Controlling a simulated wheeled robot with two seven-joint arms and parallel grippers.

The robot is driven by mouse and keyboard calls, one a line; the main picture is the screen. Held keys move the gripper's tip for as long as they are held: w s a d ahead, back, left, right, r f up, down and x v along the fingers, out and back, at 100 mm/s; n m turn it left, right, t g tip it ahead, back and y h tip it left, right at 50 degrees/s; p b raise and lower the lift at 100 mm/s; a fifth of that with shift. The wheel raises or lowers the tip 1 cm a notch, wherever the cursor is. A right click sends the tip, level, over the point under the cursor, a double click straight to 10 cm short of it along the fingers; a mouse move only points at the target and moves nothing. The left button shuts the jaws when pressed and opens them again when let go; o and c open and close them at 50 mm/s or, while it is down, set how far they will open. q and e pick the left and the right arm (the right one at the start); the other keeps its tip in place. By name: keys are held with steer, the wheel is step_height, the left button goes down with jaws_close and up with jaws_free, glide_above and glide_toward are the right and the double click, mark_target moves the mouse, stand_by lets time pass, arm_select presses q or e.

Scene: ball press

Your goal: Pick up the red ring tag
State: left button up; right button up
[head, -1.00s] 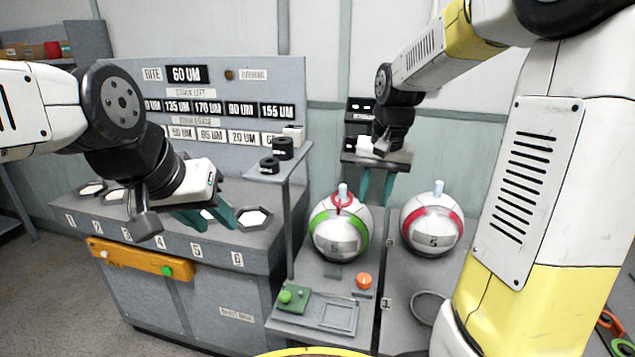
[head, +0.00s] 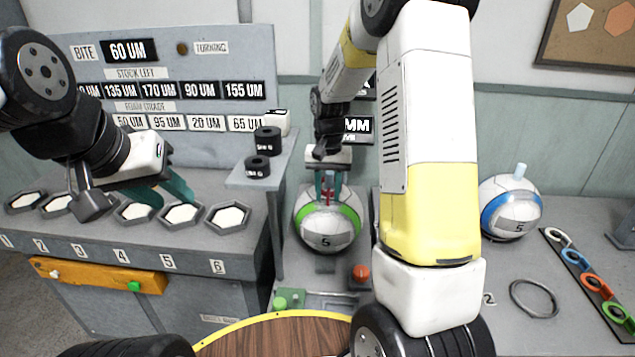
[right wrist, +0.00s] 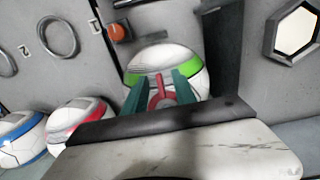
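The red ring tag (right wrist: 161,92) sits at the top of the green-striped ball (head: 328,222). In the head view a bit of red shows between the teal fingers of my right gripper (head: 328,187). In the right wrist view, the fingers of my right gripper (right wrist: 160,86) stand on either side of the tag, very close to it. I cannot tell whether they press on it. My left gripper (head: 162,190) is open and empty above the row of hexagonal sockets at the left.
A blue-striped ball (head: 510,208) stands at the right; a red-striped ball (right wrist: 80,122) shows in the wrist view. A rack of colored rings (head: 585,275) lies far right. A small shelf with black weights (head: 257,167) stands left of the green-striped ball. A round wooden top (head: 270,338) is in front.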

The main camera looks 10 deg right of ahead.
steer(key=shift+f, duration=0.7)
jaws_close()
steer(key=shift+r, duration=0.1)
